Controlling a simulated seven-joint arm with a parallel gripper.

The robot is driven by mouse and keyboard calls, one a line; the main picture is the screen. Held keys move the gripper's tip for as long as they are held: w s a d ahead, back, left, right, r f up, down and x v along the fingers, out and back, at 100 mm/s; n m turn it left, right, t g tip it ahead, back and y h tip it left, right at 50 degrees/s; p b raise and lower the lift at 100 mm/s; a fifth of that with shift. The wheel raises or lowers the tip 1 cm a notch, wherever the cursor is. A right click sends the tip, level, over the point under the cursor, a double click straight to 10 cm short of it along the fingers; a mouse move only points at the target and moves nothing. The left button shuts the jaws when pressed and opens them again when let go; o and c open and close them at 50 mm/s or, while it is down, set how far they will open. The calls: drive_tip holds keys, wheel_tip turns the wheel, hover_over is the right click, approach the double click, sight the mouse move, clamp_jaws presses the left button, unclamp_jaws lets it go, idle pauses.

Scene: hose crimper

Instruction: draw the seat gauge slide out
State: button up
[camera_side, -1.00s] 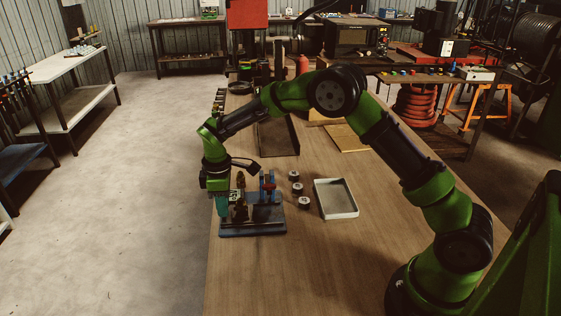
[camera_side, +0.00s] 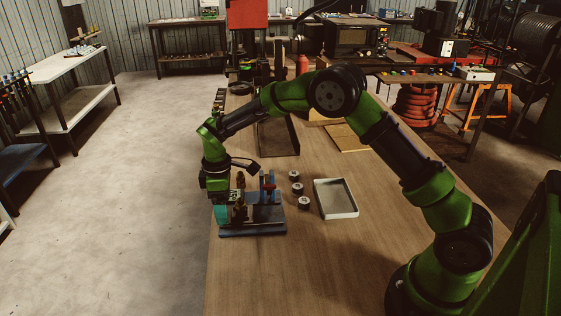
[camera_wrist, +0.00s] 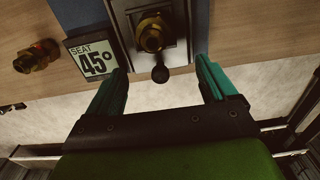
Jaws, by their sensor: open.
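The seat gauge slide (camera_wrist: 158,38) shows in the wrist view as a grey block with a brass hex fitting on it. A round dark knob (camera_wrist: 160,74) sits at its near end. A "SEAT 45°" plate (camera_wrist: 92,56) is left of it. My gripper (camera_wrist: 162,78) is open, its teal fingers on either side of the knob with visible gaps. In the side view my gripper (camera_side: 221,214) is low at the left end of the blue fixture (camera_side: 262,232). The knob cannot be made out there.
Several small round metal parts (camera_side: 296,189) stand right of the fixture. A white-rimmed tray (camera_side: 352,213) lies farther right. A brass fitting (camera_wrist: 36,56) lies at the left in the wrist view. The table's left edge is close to my gripper.

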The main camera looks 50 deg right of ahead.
wheel_tip(320, 180, up, 9)
idle(1.3)
drive_tip(key=shift+f+m, duration=0.35)
drive_tip(key=shift+m, duration=0.15)
drive_tip(key=s+d+r+m+t, duration=0.1)
drive_tip(key=s+r+m, duration=0.3)
drive_tip(key=s, duration=0.5)
drive_tip(key=s+d+r+m+t+y, duration=0.1)
drive_tip(key=s+r+m+t, duration=0.2)
drive_tip(key=s, duration=0.6)
drive_tip(key=s+d+r+m+t+y, duration=0.1)
drive_tip(key=s+d+r+m+t, duration=0.1)
drive_tip(key=s+r, duration=0.4)
drive_tip(key=s+m+t, duration=0.1)
drive_tip(key=s+m, duration=0.1)
drive_tip(key=s, duration=0.1)
drive_tip(key=shift+s+m, duration=0.2)
drive_tip(key=shift+m, duration=0.2)
